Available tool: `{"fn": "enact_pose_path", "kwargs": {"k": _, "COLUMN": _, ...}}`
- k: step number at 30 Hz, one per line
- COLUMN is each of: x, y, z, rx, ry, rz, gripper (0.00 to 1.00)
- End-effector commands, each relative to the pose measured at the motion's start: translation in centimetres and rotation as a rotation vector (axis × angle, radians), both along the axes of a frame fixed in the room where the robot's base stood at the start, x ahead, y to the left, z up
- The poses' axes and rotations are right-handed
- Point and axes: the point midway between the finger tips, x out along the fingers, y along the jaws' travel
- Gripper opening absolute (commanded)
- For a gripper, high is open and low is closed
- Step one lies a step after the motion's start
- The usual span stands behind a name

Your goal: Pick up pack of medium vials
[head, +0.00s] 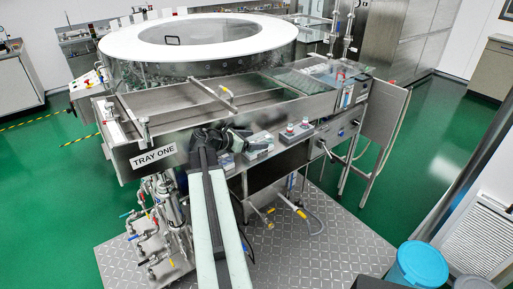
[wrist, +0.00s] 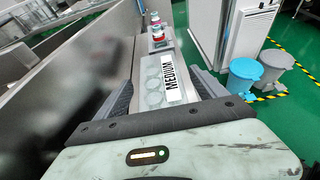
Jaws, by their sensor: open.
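The pack of medium vials (wrist: 152,92) is a pale block with round vial shapes and a white label reading MEDIUM, seen in the wrist view. My gripper (wrist: 165,80) is open, with one dark finger on each side of the pack. Whether either finger touches it, I cannot tell. In the head view my gripper (head: 237,136) is at the front ledge of the washer, beside a grey pack (head: 260,147) that appears to be the same one. The pack's near end is hidden by my gripper body in the wrist view.
Another pack with red-capped vials (head: 297,131) stands farther along the ledge. The steel tray wall (wrist: 85,75) rises close on the left in the wrist view. Blue bin (head: 418,265) stands at the right. Pipes and valves (head: 160,225) lie below the ledge.

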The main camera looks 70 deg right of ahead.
Motion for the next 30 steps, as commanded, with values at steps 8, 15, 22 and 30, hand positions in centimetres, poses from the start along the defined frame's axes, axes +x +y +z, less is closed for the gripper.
{"fn": "enact_pose_path", "kwargs": {"k": 8, "x": -1.7, "y": -2.7, "z": -1.4, "rx": 0.000, "ry": 0.000, "rz": 0.000, "gripper": 0.81}}
{"fn": "enact_pose_path", "kwargs": {"k": 15, "x": -1.7, "y": -2.6, "z": -1.3, "rx": 0.000, "ry": 0.000, "rz": 0.001, "gripper": 0.51}}
{"fn": "enact_pose_path", "kwargs": {"k": 22, "x": -1.6, "y": -2.6, "z": -1.3, "rx": -0.001, "ry": 0.001, "rz": 0.001, "gripper": 0.08}}
{"fn": "enact_pose_path", "kwargs": {"k": 30, "x": -1.6, "y": -2.6, "z": -0.4, "rx": -0.001, "ry": 0.001, "rz": 0.002, "gripper": 0.08}}
